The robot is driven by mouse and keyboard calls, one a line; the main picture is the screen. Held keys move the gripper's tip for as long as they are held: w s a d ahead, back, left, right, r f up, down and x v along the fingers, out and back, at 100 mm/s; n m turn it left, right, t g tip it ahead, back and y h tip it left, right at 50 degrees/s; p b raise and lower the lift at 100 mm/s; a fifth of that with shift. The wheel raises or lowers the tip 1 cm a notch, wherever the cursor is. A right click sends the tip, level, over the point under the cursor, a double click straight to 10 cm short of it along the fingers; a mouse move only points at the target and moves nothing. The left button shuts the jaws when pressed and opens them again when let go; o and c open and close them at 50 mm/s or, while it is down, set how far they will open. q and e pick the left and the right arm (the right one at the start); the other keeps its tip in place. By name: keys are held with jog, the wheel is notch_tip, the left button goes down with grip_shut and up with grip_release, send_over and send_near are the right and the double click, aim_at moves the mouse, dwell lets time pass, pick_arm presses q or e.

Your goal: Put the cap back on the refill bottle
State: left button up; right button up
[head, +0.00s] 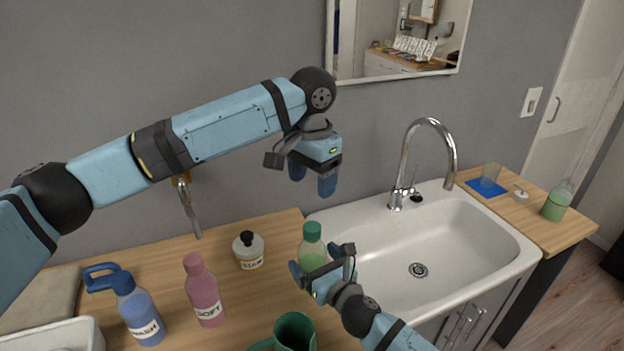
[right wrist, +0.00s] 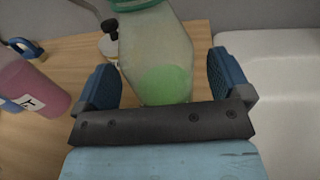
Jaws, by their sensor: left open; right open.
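A clear bottle with green liquid (head: 312,256) stands on the wooden counter left of the sink. Its green cap (head: 312,231) appears seated on its top; I cannot tell how tightly. My right gripper (head: 322,268) is open around this bottle. In the right wrist view the bottle (right wrist: 155,50) stands between the open fingers (right wrist: 165,82), with gaps at both sides. My left gripper (head: 313,178) is open and empty, pointing down above and behind the bottle. Another green-liquid bottle (head: 557,203) stands right of the sink; its top is unclear. A small white item (head: 520,192) lies near it.
A pink bottle (head: 204,292), a blue jug (head: 137,310), a black-topped jar (head: 249,251) and a green mug (head: 293,333) crowd the left counter. The sink (head: 465,240) and tall faucet (head: 405,170) are to the right. A glass (head: 490,174) stands on a blue mat (head: 482,188).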

jog(key=v, duration=1.2)
jog(key=shift+s+b, duration=0.25)
jog(key=shift+b, duration=0.15)
jog(key=shift+s+d, duration=0.1)
jog(key=shift+d, duration=0.05)
